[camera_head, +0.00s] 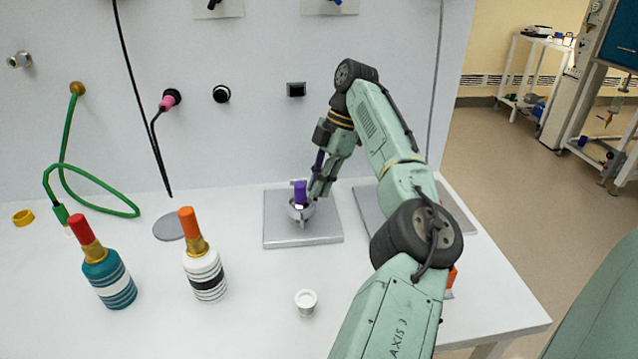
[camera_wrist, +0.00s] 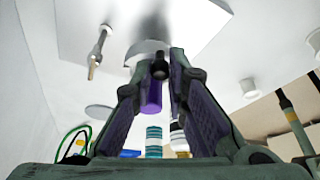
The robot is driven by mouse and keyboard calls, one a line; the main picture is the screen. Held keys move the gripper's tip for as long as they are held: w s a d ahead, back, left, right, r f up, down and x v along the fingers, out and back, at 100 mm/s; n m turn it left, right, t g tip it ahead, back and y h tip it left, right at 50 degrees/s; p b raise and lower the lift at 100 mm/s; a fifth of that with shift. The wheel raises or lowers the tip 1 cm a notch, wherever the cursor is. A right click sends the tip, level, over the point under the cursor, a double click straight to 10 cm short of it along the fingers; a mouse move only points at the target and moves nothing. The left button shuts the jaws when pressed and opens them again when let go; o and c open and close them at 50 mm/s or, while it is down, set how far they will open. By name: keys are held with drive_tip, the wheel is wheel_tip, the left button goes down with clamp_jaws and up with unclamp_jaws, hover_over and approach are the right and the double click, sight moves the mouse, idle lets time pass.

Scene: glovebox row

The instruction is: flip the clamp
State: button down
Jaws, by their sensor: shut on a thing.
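The clamp (camera_head: 300,196) has a purple handle standing upright and a light grey rounded base. It is on a flat grey plate (camera_head: 275,232) on the bench in the head view. My gripper (camera_head: 314,196) reaches down to it from the right. In the wrist view the purple handle (camera_wrist: 152,96) shows between the two fingers, near the left one. My gripper (camera_wrist: 160,68) is shut on the clamp at a small dark part by the fingertips. The exact contact is partly hidden by the fingers.
A teal bottle (camera_head: 110,285) and a white striped bottle (camera_head: 205,276) stand at the front left. A small white cup (camera_head: 306,303) is in front of the plate. A green hose (camera_head: 95,200) lies at the left. A second grey plate (camera_head: 370,213) is partly behind my arm.

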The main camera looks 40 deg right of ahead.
drive_tip(key=c, duration=1.6)
unclamp_jaws()
drive_tip(key=shift+r, duration=0.1)
drive_tip(key=shift+r, duration=4.95)
